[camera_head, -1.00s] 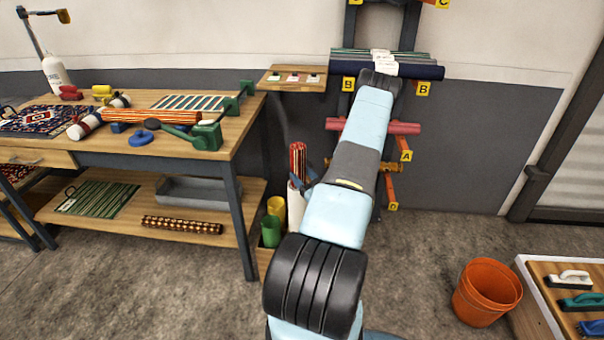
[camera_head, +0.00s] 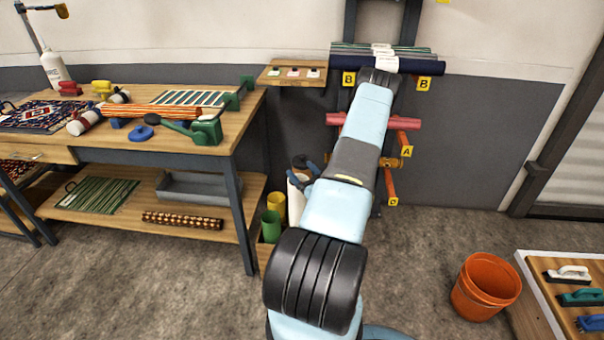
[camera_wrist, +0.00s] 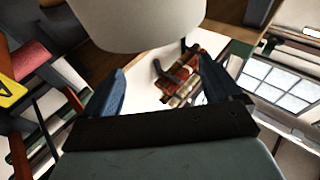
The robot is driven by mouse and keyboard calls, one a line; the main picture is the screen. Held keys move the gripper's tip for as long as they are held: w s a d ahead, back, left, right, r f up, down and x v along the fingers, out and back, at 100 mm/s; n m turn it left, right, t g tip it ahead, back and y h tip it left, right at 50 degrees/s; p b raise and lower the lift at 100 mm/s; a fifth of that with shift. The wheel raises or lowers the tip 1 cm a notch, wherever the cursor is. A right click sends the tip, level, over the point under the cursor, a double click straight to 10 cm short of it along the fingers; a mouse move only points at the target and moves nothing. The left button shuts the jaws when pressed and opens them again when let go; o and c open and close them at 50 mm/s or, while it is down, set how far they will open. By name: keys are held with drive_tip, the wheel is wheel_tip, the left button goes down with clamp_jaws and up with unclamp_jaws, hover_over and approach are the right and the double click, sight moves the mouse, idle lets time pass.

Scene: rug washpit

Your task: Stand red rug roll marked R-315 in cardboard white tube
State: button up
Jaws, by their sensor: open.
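The white tube (camera_head: 293,207) stands upright at the right end of the workbench, partly behind my arm. My gripper (camera_head: 306,183) is at its mouth in the head view, with blue fingers spread and dark parts above them. No red roll shows above the tube now, and I cannot tell whether it is inside or hidden. In the wrist view my gripper (camera_wrist: 160,85) is open. A pale rounded shape (camera_wrist: 140,22) fills the top, perhaps the tube. A red-brown banded thing (camera_wrist: 183,78) shows beyond the fingers, and I cannot tell what it is. No R-315 mark is readable.
A green tube (camera_head: 271,226) and a yellow tube (camera_head: 277,205) stand beside the white one. The wooden workbench (camera_head: 190,152) is at left. A wall rack holds a pinkish-red roll (camera_head: 406,122). An orange bucket (camera_head: 487,287) is on the floor at right.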

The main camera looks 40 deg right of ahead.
drive_tip(key=shift+s+f, duration=0.1)
drive_tip(key=v, duration=1.3)
drive_tip(key=shift+s, duration=0.35)
idle(0.4)
